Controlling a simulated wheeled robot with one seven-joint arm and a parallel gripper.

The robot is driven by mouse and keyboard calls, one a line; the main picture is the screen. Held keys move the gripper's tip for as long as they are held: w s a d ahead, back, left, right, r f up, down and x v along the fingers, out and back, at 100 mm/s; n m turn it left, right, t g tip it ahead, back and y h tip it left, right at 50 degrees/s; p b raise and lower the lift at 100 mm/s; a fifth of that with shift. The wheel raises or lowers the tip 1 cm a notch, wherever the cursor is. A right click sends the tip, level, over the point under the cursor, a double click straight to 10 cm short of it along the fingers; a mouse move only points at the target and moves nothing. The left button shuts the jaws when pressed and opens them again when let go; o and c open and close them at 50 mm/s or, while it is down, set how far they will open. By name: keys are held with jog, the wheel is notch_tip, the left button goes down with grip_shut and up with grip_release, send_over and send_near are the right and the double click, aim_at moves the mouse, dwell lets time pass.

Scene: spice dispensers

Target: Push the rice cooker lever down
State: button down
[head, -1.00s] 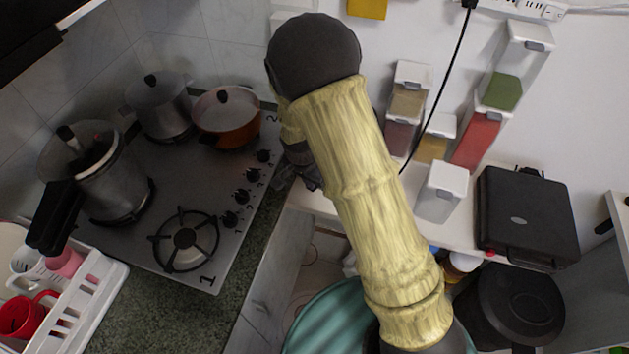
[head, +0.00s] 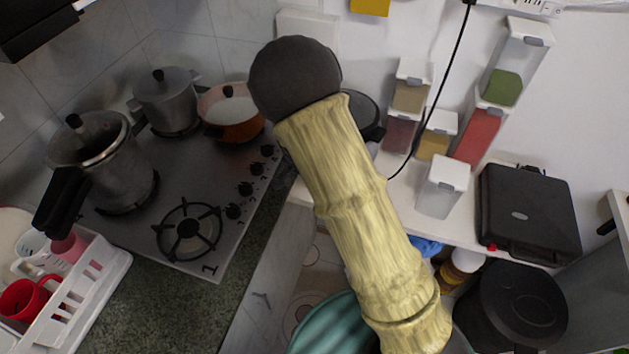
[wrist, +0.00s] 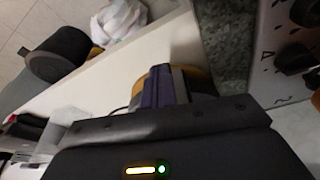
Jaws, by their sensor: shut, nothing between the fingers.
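A dark round-lidded appliance (head: 366,112), which looks like the rice cooker, stands on the white shelf behind my arm in the head view. My arm covers its left part and front. Its lever is hidden in the head view, and I cannot make it out in the wrist view. My gripper (wrist: 166,84) shows in the wrist view with its dark purple fingers together and empty. A yellow-orange surface shows just behind the fingertips; I cannot tell what it belongs to or whether they touch it. The head view hides my gripper behind the arm.
The stove (head: 188,232) with pots and knobs lies left of my arm, edged by a granite counter (head: 262,205). Spice dispensers (head: 408,95), a white-lidded container (head: 442,186) and a black grill (head: 527,215) stand right. A black cable hangs near the appliance.

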jog(key=shift+s+a+f+b, duration=0.3)
jog(key=shift+s+a+f, duration=0.05)
jog(key=shift+f, duration=0.35)
jog(key=shift+d, duration=0.1)
jog(key=shift+r, duration=0.1)
